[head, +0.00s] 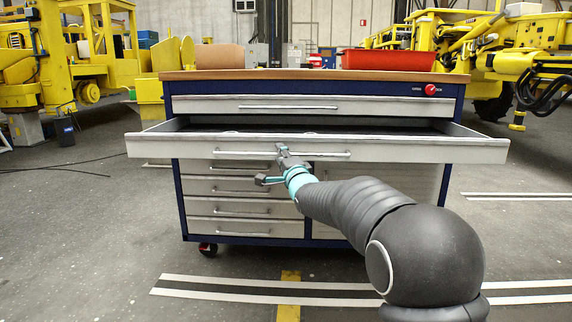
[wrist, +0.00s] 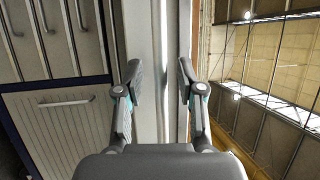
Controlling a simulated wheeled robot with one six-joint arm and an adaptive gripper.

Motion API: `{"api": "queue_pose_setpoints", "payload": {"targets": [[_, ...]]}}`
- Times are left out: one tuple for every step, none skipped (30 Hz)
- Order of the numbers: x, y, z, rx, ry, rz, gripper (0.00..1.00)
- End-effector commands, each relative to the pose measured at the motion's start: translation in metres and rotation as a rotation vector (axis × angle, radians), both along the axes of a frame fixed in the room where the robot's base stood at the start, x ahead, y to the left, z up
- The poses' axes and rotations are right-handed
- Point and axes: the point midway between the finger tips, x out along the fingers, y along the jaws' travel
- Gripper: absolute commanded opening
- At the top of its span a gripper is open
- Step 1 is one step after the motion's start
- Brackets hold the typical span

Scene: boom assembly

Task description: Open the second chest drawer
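The blue tool chest (head: 179,200) with pale grey drawers stands ahead of me in the head view. Its second drawer (head: 430,152) from the top is pulled far out, past the chest's front. The drawer's long metal handle (head: 335,155) runs across its front. The gripper hides part of the drawer front.
The top drawer (head: 200,104) and the lower drawers (head: 240,206) are shut. A red tray (head: 388,60) and a red knob (head: 431,90) are at the chest's upper right. Yellow machines (head: 60,70) stand on both sides. The grey floor (head: 80,235) in front is clear.

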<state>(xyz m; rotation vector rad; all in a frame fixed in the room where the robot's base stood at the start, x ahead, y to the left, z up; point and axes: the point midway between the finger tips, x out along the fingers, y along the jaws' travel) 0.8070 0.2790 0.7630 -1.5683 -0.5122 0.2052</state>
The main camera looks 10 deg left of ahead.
Motion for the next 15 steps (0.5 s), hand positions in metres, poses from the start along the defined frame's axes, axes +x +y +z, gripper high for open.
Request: {"api": "queue_pose_setpoints", "payload": {"targets": [[-0.004, -0.002, 0.000, 0.000, 0.000, 0.000, 0.38], [-0.008, -0.003, 0.000, 0.000, 0.000, 0.000, 0.38], [-0.012, -0.006, -0.001, 0.000, 0.000, 0.000, 0.38], [-0.016, -0.007, -0.002, 0.000, 0.001, 0.000, 0.38], [-0.021, -0.009, -0.003, 0.000, -0.001, 0.001, 0.38], [-0.027, -0.012, -0.004, 0.000, 0.000, 0.001, 0.38], [-0.032, -0.015, -0.006, -0.001, 0.001, 0.001, 0.38], [-0.037, -0.017, -0.006, 0.000, 0.000, 0.001, 0.38], [-0.044, -0.021, -0.008, -0.001, 0.001, 0.001, 0.38], [-0.049, -0.023, -0.009, -0.001, 0.001, 0.001, 0.38], [-0.054, -0.026, -0.010, 0.000, 0.000, 0.001, 0.38], [-0.061, -0.029, -0.011, 0.000, 0.000, 0.001, 0.38], [-0.065, -0.031, -0.012, -0.001, 0.001, 0.001, 0.38], [-0.070, -0.034, -0.014, -0.001, 0.001, 0.001, 0.38], [-0.076, -0.036, -0.014, 0.000, -0.001, 0.001, 0.38]]}}
